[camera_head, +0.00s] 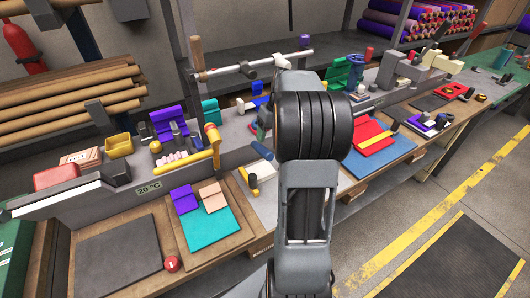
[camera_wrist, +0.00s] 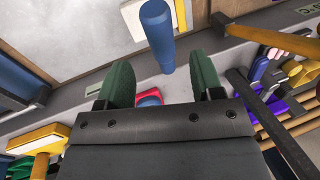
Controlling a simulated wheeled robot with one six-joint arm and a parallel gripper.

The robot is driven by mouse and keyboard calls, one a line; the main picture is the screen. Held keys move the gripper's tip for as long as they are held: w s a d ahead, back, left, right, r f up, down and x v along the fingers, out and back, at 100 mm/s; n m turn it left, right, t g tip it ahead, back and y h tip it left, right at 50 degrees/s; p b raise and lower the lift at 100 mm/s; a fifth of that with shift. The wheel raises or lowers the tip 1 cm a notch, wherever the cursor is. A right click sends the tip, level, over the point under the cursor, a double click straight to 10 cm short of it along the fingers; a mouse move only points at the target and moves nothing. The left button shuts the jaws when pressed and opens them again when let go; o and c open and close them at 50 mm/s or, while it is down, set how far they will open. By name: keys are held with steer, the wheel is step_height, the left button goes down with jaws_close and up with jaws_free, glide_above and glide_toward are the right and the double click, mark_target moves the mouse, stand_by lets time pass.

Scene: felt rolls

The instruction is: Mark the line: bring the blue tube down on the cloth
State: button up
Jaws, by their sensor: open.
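The blue tube (camera_head: 262,151) sits at the back edge of a pale grey sheet (camera_head: 272,182), left of my arm. In the wrist view the blue tube (camera_wrist: 156,32) reaches down from the top towards the gap between my fingers. My gripper (camera_wrist: 163,82) is open, with two dark green fingertips apart and nothing held between them. I cannot tell how far the tube is from the fingertips. The pale sheet (camera_wrist: 60,40) fills the upper left there. I cannot tell whether it is the cloth. My arm hides the gripper in the head view.
A yellow-handled tool (camera_head: 250,180) lies beside the tube. To the left are a teal sheet (camera_head: 208,235) with purple and pink pieces and a dark mat (camera_head: 120,258). Red pieces (camera_head: 370,135) lie on a blue sheet right of my arm.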

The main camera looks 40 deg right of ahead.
mark_target(266, 149)
steer(key=x, duration=0.7)
steer(key=shift+f, duration=0.15)
jaws_close()
stand_by(0.4)
